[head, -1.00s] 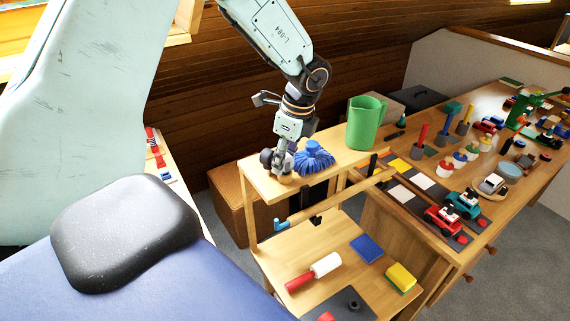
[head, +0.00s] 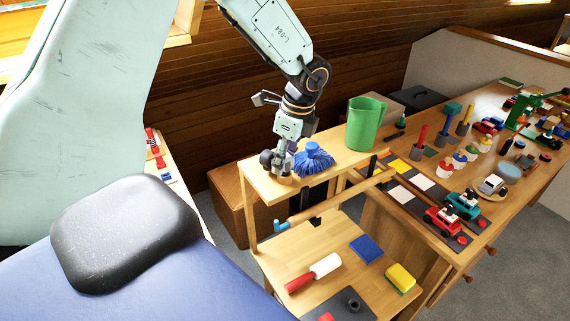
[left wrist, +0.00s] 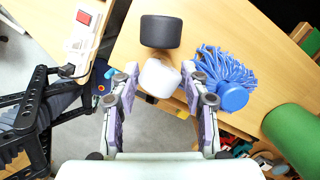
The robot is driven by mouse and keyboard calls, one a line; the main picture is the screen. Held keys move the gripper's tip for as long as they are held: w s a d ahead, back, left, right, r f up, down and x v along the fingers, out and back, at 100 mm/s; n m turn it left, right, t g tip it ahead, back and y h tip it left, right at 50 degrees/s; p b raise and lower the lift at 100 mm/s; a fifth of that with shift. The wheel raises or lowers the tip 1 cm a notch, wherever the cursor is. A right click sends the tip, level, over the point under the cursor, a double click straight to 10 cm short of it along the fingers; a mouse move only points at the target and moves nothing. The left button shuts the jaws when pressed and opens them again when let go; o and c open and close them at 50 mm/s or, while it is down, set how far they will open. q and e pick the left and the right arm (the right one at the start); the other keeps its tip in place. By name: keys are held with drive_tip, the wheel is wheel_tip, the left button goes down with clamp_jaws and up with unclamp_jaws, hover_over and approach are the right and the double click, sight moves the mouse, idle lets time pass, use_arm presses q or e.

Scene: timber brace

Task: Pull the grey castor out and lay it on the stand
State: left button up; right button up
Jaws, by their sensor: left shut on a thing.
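My left gripper (head: 281,166) reaches down over the upper board (head: 333,153) of a wooden shelf unit, at its left end. In the left wrist view its fingers (left wrist: 160,72) are shut on a pale grey, rounded piece (left wrist: 160,80), which I take for the grey castor. A dark cylinder (left wrist: 160,31) stands just beyond it, on the board, outside the fingers. In the head view the gripper hides most of the pale piece. I cannot single out the stand with certainty. My right gripper is in neither view.
A blue mop-like brush (head: 313,160) lies right beside the gripper, with a green jug (head: 365,123) farther right. The lower board holds a red and white roller (head: 314,272), a blue pad (head: 366,248) and a yellow sponge (head: 400,278). A crowded toy bench (head: 480,150) stands right.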

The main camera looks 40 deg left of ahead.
use_arm(q)
drive_tip(key=shift+s+r+p, duration=0.1)
drive_tip(key=shift+r+p, duration=0.5)
drive_tip(key=shift+r, duration=0.25)
drive_tip(key=shift+a+p+v, duration=0.15)
drive_tip(key=shift+p+v, duration=0.55)
drive_tip(key=shift+v, duration=0.1)
drive_tip(key=shift+a+p+v, duration=0.15)
drive_tip(key=shift+p+v, duration=0.5)
drive_tip(key=shift+v, duration=0.1)
drive_tip(key=shift+r, duration=0.15)
drive_tip(key=shift+s, duration=0.1)
